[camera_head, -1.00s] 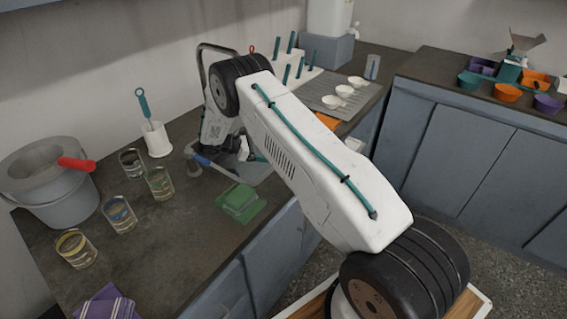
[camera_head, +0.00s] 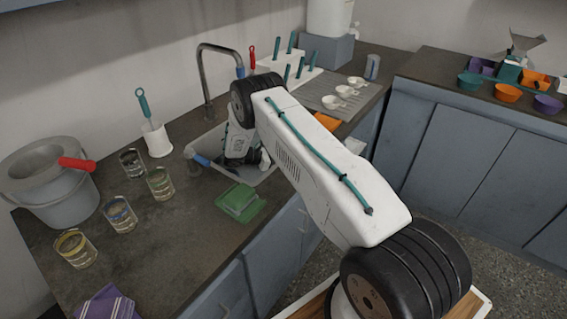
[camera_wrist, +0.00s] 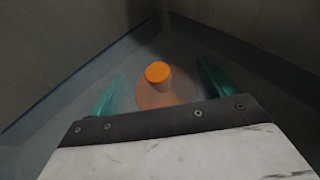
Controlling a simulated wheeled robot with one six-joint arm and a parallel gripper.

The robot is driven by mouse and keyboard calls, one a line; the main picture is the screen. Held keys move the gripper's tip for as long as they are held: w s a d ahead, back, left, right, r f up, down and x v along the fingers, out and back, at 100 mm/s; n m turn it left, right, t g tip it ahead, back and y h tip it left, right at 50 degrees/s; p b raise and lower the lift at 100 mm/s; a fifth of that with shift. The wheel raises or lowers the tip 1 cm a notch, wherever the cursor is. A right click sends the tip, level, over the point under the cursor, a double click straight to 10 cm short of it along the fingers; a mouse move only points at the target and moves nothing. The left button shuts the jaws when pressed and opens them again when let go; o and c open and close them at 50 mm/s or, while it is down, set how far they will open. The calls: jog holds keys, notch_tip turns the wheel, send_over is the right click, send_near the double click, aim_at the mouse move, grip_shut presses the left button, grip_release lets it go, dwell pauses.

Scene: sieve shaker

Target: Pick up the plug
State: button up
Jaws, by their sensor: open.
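The plug (camera_wrist: 158,73) has an orange round knob on top and a wider, duller orange disc below it. In the wrist view it sits low in the sink, and a cloudy layer like water seems to lie over its disc. My gripper (camera_wrist: 160,92) has two teal fingers, spread apart with the plug between and beyond them. Whether the fingers touch the plug cannot be told. In the head view my arm reaches down into the sink (camera_head: 205,178), and the fingers and plug are hidden there.
A grey faucet (camera_head: 204,75) arches over the sink beside my wrist. Several glass jars (camera_head: 160,184) and a grey pot (camera_head: 62,205) stand to the left.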

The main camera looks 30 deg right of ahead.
jog(key=c, duration=1)
